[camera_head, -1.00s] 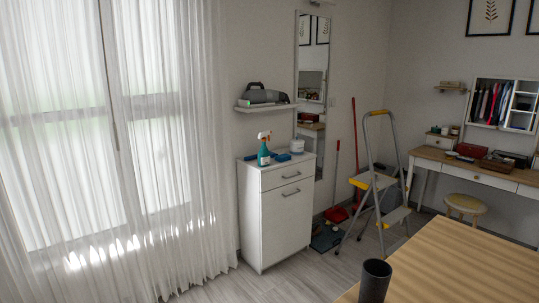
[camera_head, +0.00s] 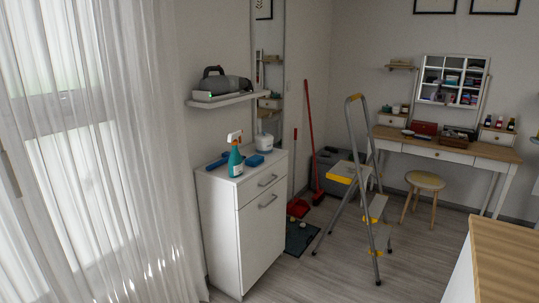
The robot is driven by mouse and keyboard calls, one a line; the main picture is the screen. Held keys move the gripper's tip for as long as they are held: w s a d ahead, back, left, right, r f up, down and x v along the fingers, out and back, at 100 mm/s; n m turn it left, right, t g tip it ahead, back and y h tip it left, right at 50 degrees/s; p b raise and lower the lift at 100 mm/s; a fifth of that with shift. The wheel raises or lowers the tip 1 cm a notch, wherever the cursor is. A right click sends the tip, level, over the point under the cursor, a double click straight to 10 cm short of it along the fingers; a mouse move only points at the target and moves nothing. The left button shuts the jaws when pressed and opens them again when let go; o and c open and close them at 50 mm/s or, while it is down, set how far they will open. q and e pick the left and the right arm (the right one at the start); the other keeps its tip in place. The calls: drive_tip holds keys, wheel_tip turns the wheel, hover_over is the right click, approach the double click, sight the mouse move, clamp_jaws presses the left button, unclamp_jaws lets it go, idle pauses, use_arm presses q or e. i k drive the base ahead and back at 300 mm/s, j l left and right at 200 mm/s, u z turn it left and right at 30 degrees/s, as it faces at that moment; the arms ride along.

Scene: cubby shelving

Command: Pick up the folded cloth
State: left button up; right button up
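I cannot pick out a folded cloth with certainty. A small blue item (camera_head: 255,160) lies on top of the white cabinet (camera_head: 229,180), beside a white tub (camera_head: 264,143); it is too small to tell if it is cloth or a sponge. Another blue item (camera_head: 217,161) lies left of the teal spray bottle (camera_head: 236,158). A framed panel (camera_head: 452,80) on the far desk shows cubbies with colourful stacked items; its contents look like a mirror reflection. Neither of my grippers is in view.
A stepladder (camera_head: 361,185) stands open right of the cabinet, near a red broom (camera_head: 311,130) and dark mat (camera_head: 300,236). A round stool (camera_head: 425,181) stands by the desk (camera_head: 450,151). A wooden-topped counter (camera_head: 510,255) fills the lower right. Grey floor between is open.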

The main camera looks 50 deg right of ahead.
sight(254, 161)
drive_tip(key=i+l+z, duration=0.15)
drive_tip(key=i+z, duration=0.25)
drive_tip(key=i+l+z, duration=0.1)
drive_tip(key=z, duration=0.3)
drive_tip(key=i+j+z, duration=0.1)
drive_tip(key=i+z, duration=0.25)
drive_tip(key=i+j+z, duration=0.1)
drive_tip(key=i+z, duration=0.3)
drive_tip(key=i+l+u, duration=0.15)
drive_tip(key=i+l, duration=0.7)
drive_tip(key=i, duration=0.15)
